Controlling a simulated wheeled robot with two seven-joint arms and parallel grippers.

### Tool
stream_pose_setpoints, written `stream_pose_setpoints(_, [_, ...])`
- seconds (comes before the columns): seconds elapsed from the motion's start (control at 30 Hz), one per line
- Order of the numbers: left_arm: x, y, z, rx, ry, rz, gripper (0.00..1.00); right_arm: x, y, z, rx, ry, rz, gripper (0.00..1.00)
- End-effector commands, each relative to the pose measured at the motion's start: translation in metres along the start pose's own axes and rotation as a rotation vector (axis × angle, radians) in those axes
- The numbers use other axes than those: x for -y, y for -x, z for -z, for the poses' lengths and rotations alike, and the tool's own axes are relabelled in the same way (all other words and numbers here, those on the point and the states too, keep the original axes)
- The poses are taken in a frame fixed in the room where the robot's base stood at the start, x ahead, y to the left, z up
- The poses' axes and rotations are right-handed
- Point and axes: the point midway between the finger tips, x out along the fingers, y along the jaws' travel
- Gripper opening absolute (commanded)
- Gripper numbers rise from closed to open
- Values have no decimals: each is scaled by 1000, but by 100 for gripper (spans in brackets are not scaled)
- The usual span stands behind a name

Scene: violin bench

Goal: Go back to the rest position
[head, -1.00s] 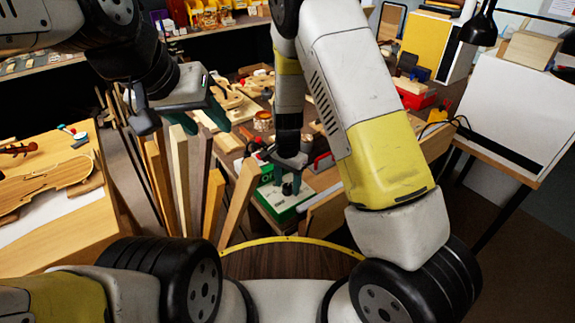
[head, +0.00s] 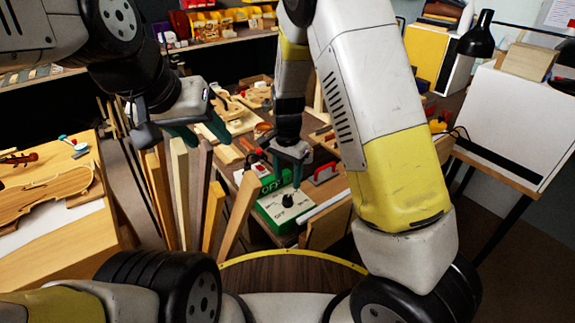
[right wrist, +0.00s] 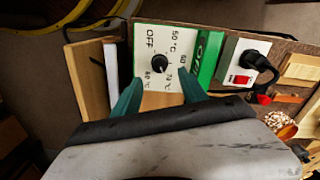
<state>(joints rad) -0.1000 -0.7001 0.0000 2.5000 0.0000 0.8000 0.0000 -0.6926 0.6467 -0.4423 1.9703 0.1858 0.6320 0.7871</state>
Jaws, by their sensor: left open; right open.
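My left gripper (head: 196,132) is open and empty, with green fingers, above the upright wooden boards in the head view. My right gripper (head: 288,170) is open in the head view, its fingers pointing down above a green-and-white control box (head: 285,208). In the right wrist view the two green fingers (right wrist: 155,97) are spread with nothing between them held. The box's white face (right wrist: 165,50) shows a black dial (right wrist: 154,64) with OFF and temperature marks. The fingertips overlap the lower part of the box in that view; whether they touch it I cannot tell.
A violin body (head: 45,195) lies on a wooden bench at the left. Several wooden boards (head: 180,190) stand upright between the benches. A red switch (right wrist: 241,79) with a black plug sits beside the box. A white panel (head: 515,120) stands at the right.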

Motion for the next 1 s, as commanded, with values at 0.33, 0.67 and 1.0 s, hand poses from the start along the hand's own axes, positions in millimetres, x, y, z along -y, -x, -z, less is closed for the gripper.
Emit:
stream_pose_setpoints(0.33, [0, 0, 0, 0, 0, 0, 49, -1, 3, 0, 1, 2, 6, 50])
stream_pose_setpoints(0.67, [0, 0, 0, 0, 0, 0, 49, -41, 100, -1, 18, 131, 186, 50])
stream_pose_setpoints(1.0, [0, 0, 0, 0, 0, 0, 49, -126, 209, -25, -133, 375, 369, 50])
